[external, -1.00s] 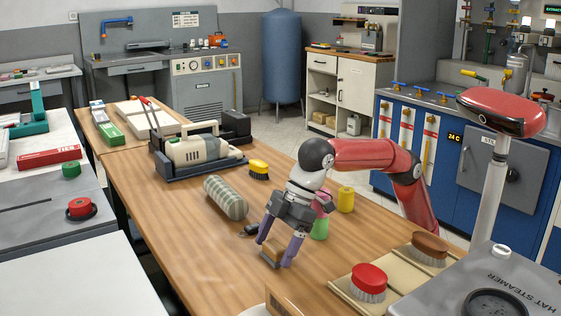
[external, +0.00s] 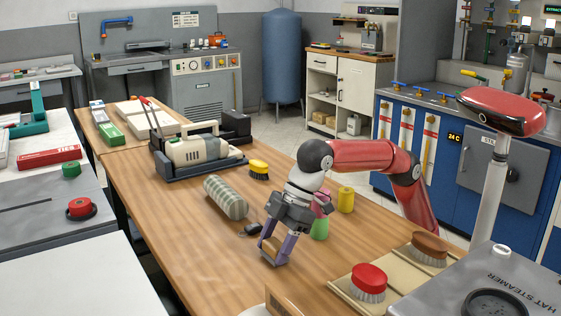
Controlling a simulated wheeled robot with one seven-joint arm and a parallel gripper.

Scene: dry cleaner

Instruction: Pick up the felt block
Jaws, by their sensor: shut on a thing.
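My gripper (external: 271,254) is low over the wooden table, its two purple fingers pointing down. A small tan-brown block (external: 270,246), which looks like the felt block, is between the fingers near their tips. The gripper is shut on it. The fingers partly hide the block, and I cannot tell whether it still touches the table.
A grey plaid roll (external: 226,197) and a small dark object (external: 251,229) lie left of my gripper. Green (external: 320,229) and yellow (external: 346,199) cylinders stand behind it. A red brush (external: 368,282) is at right. The table's left front is clear.

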